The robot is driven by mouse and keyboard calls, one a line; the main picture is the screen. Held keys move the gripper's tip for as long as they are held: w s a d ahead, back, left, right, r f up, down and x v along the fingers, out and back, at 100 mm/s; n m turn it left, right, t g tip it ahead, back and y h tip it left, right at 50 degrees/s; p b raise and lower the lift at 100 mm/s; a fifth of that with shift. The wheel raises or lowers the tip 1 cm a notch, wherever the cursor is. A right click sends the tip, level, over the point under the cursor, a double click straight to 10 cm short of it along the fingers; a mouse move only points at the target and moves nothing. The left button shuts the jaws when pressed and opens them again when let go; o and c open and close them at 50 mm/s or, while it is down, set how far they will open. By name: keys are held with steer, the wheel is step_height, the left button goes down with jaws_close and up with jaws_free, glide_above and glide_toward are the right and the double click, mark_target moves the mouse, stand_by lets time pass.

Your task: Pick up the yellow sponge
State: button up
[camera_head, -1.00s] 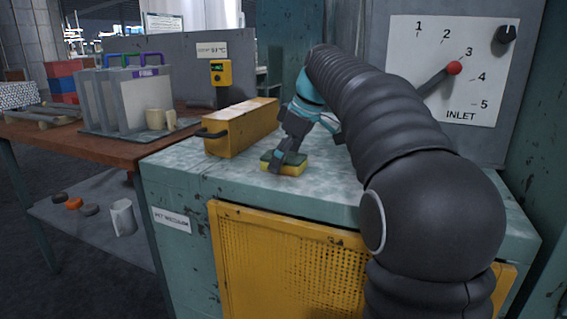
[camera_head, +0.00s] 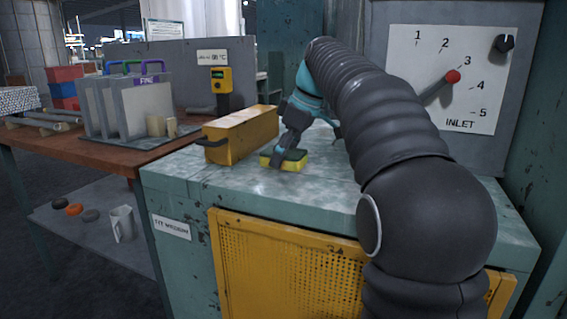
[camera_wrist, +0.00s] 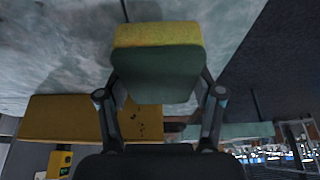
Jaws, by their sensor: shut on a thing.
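The yellow sponge (camera_head: 284,160) has a dark green layer and shows at the middle of the worktop in the head view. In the wrist view the sponge (camera_wrist: 156,62) fills the space between the two fingers, its green face towards the camera and a yellow band beyond it. My gripper (camera_head: 288,152) is shut on the sponge. In the wrist view the fingers of my gripper (camera_wrist: 160,100) press on its left and right sides. The sponge appears slightly above the worktop; the exact gap is hard to tell.
A yellow box (camera_head: 240,135) with a dark handle stands just left of the sponge. The worktop (camera_head: 300,205) is clear in front. An inlet panel (camera_head: 452,78) with a red-knobbed lever stands behind my arm. A wooden table (camera_head: 95,150) with dividers is at left.

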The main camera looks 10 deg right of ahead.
steer(key=s+d+r+p, duration=0.1)
steer(key=s+d+r, duration=0.4)
steer(key=d+r, duration=0.3)
steer(key=d, duration=0.2)
steer(key=shift+d+r, duration=0.2)
steer(key=shift+d, duration=0.1)
steer(key=c, duration=0.3)
steer(key=shift+c, duration=0.2)
steer(key=shift+a, duration=0.1)
